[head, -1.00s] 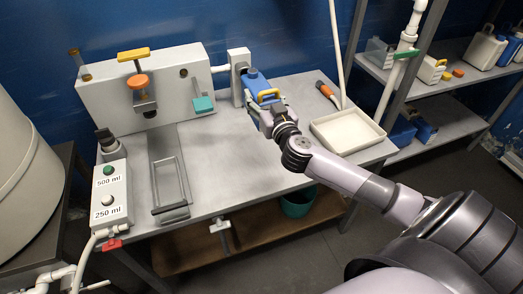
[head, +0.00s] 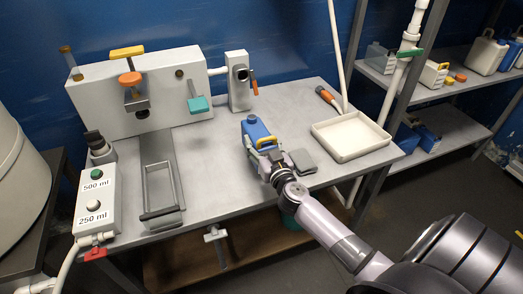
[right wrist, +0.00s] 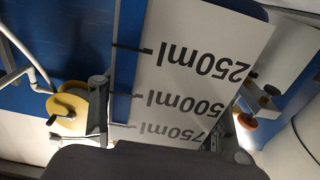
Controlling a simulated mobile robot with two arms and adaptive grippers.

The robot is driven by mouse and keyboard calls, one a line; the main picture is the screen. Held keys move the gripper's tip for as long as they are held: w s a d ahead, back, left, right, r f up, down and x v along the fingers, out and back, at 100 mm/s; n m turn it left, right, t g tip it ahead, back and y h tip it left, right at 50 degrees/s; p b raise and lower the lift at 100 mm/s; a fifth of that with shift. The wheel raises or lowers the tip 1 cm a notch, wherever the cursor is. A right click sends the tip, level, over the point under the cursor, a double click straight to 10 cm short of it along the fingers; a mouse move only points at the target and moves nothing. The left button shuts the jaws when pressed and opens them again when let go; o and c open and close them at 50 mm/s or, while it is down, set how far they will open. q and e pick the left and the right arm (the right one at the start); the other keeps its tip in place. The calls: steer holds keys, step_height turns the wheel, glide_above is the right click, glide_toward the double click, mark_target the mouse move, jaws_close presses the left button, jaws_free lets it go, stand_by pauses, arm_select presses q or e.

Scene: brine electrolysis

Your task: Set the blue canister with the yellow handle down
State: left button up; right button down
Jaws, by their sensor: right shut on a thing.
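The blue canister (head: 255,127) with its yellow handle (head: 247,142) is upright over the middle of the grey table, near its front half. My right gripper (head: 268,157) is shut on it from the front right side. I cannot tell whether its base touches the table top. In the right wrist view the canister's white label (right wrist: 190,75) fills the middle, with 250ml, 500ml and 750ml marks upside down. The fingertips are partly hidden by the canister and the wrist. My left gripper is not in view.
A grey flat pad (head: 303,162) lies right of my right gripper. A cream tray (head: 349,151) and an orange-handled tool (head: 327,97) are farther right. A spout stand (head: 238,88) stands behind. The table (head: 208,165) is clear left of the canister, up to the metal frame (head: 163,185).

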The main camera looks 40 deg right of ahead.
steer(key=shift+f, duration=0.55)
steer(key=shift+f, duration=0.3)
steer(key=shift+s+a+f+b, duration=0.1)
steer(key=shift+f+b, duration=0.15)
steer(key=shift+b, duration=0.1)
